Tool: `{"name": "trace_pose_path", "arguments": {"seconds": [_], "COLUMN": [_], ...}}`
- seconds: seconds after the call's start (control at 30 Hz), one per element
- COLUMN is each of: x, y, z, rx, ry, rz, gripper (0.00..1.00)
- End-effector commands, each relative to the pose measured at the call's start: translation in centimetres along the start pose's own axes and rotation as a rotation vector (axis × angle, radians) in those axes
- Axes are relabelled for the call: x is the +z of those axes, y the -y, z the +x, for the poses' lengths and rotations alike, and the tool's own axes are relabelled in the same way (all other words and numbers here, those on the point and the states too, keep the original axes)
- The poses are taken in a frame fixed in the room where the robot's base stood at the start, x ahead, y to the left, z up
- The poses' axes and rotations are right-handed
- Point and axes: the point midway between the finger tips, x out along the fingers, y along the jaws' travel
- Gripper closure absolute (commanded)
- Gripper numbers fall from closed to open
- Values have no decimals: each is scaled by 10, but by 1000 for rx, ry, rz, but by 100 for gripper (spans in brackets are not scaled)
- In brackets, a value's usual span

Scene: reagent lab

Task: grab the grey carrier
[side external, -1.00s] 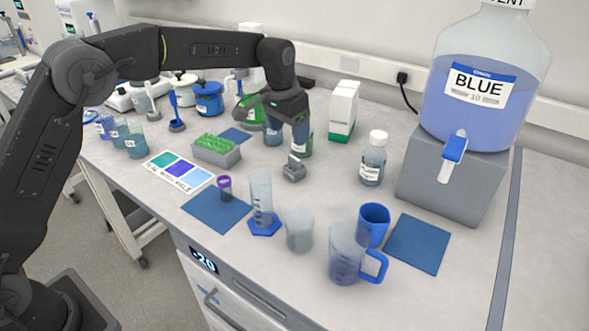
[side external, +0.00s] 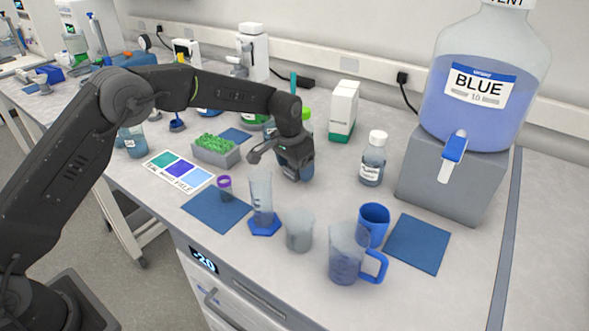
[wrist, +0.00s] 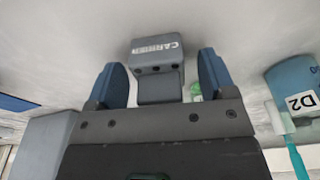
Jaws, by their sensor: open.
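The grey carrier (wrist: 158,52) is a small block with white "CARRIER" lettering, seen in the wrist view just ahead of my gripper (wrist: 163,76). It lies between the two blue-grey fingers, with a visible gap on each side. In the side view my gripper (side external: 281,163) is low over the bench, and the carrier is hidden behind it there. The fingers are open and hold nothing.
A blue vessel labelled D2 (wrist: 292,80) is right of my fingers in the wrist view. In the side view a green-topped rack (side external: 215,152) stands left, a graduated cylinder (side external: 261,195) in front, and a capped bottle (side external: 373,160) to the right.

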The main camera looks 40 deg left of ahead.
Motion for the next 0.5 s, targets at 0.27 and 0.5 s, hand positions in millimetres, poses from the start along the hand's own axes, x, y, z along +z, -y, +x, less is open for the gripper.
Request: {"name": "trace_pose_path", "arguments": {"seconds": [0.27, 0.5], "x": [0, 0], "y": [0, 0], "z": [0, -1], "rx": [0, 0], "ry": [-1, -1], "rz": [0, 0], "gripper": [35, 58]}}
